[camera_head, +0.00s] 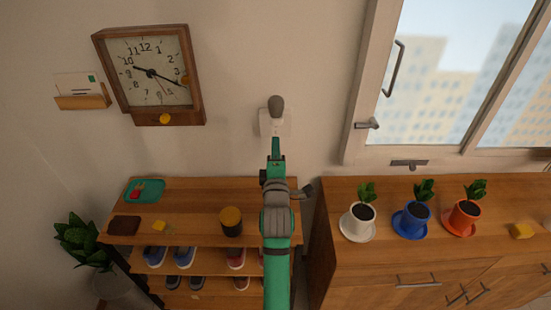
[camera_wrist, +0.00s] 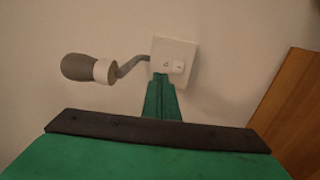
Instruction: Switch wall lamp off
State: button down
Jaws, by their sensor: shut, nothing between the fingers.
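The wall lamp has a dark grey rounded head (camera_head: 276,106) in front of a pale wall plate (camera_head: 286,124). In the wrist view, the lamp head (camera_wrist: 78,67) with its pale collar sits at the left, joined by a bent grey arm to the square plate (camera_wrist: 173,47). A small pale switch (camera_wrist: 178,66) is on the plate's lower right. My green gripper (camera_head: 276,146) is shut and empty. Its fingertips (camera_wrist: 161,78) appear at the plate's lower edge, just left of and below the switch; contact cannot be told. No clear glow shows on the lamp.
A wall clock (camera_head: 150,72) hangs at the left, a window (camera_head: 455,70) at the right. The wall around the plate is clear.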

jog(key=s, duration=0.5)
jog(key=shift+s+a+r, duration=0.2)
jog(key=shift+s+r, duration=0.2)
